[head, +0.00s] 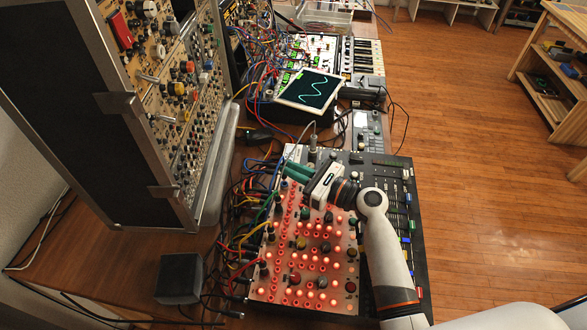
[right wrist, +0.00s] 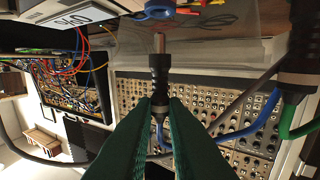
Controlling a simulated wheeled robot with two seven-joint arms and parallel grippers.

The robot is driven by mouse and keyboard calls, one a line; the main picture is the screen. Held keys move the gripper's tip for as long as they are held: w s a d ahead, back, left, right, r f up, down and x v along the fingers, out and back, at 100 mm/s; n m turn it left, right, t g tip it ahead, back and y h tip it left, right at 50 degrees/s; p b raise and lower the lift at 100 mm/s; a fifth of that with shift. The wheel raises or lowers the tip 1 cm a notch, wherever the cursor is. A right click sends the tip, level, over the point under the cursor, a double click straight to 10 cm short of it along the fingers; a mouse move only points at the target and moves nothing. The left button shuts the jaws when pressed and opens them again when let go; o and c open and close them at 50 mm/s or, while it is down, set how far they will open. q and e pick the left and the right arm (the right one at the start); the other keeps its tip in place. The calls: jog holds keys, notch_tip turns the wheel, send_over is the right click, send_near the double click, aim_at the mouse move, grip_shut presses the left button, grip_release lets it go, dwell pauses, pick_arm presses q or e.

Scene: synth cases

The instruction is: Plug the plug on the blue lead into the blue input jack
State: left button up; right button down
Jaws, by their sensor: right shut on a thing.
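My right gripper (head: 291,171) is over the upper left part of the panel with red-lit jacks (head: 268,288). In the right wrist view its two green fingers (right wrist: 161,103) are shut on a black plug (right wrist: 159,68) with a bare metal tip pointing up in the picture. A short piece of blue lead (right wrist: 159,132) shows below the plug between the fingers. A blue rounded piece (right wrist: 152,12) lies beyond the tip at the top, apart from it; I cannot tell if it is the blue input jack. My left gripper is not in view.
Several coloured leads (head: 238,215) crowd the panel's left edge. In the right wrist view a blue lead (right wrist: 262,118) and a green lead (right wrist: 305,118) hang close at the right. A tall synth case (head: 60,100) stands left, a small screen (head: 310,90) behind.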

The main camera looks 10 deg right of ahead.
aim_at(284, 176)
jog(key=shift+p, duration=0.65)
dwell(1.0)
jog(key=shift+f+b, duration=0.95)
jog(key=shift+f, duration=0.25)
jog(key=shift+s+a+f, duration=0.15)
jog(key=shift+s+f, duration=0.05)
jog(key=shift+f, duration=0.25)
jog(key=shift+r, duration=0.15)
jog(key=shift+w+r+p, duration=0.2)
jog(key=shift+r+p, duration=0.15)
jog(key=shift+p, duration=0.1)
jog(key=shift+r, duration=0.35)
jog(key=shift+r+p, duration=0.1)
jog(key=shift+p, duration=0.65)
dwell(1.0)
jog(key=shift+f+b, duration=0.4)
jog(key=shift+f, duration=0.2)
